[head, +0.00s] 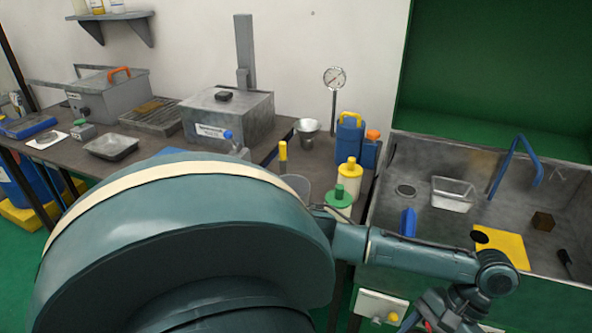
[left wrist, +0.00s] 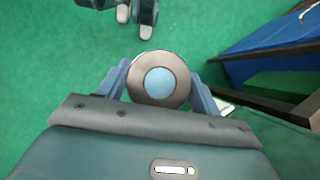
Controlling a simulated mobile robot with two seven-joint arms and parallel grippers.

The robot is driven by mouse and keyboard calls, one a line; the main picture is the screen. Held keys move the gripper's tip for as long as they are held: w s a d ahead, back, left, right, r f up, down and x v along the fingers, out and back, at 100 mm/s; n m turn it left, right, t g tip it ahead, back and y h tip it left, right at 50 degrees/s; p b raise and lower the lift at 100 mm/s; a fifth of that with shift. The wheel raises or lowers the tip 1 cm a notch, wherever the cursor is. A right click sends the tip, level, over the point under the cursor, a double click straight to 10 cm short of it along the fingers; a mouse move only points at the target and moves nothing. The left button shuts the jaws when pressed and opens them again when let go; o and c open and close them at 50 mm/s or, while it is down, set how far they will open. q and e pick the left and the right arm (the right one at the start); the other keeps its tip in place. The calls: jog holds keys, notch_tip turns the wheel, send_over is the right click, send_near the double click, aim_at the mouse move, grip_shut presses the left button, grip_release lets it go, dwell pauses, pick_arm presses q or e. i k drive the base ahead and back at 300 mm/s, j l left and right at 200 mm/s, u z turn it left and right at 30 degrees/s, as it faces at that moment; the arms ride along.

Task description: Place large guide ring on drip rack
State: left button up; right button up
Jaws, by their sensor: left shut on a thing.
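In the left wrist view, my left gripper (left wrist: 159,86) is shut on a round grey-brown ring (left wrist: 142,92) with a pale blue centre. It looks like the large guide ring, held between the two blue-grey fingers above green floor. In the head view the ring is not visible. The drip rack (head: 152,116) looks to be the slatted tray on the bench at the back left, well away from the arm. Two dark parts with pale tips at the top of the left wrist view may be my right gripper (left wrist: 134,24); I cannot tell whether it is open.
A grey lidded box (head: 108,96) and a grey tank (head: 228,117) flank the rack. A shallow tray (head: 111,147) lies in front. Bottles and jugs (head: 349,135) stand by the sink (head: 385,185). My teal arm covers the lower middle of the head view.

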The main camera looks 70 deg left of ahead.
aim_at(157, 117)
jog(key=k+j, duration=0.2)
jog(key=k+j+u, duration=0.15)
jog(key=j, duration=0.3)
jog(key=k+j, duration=0.25)
jog(key=k+j+u, duration=0.1)
jog(key=j, duration=0.3)
jog(key=k+j, duration=0.3)
jog(key=k+j+u, duration=0.15)
jog(key=j, duration=0.25)
jog(key=k+j, duration=0.2)
jog(key=j, duration=0.2)
jog(key=k+j+u, duration=0.1)
jog(key=j, duration=0.25)
jog(key=k, duration=0.05)
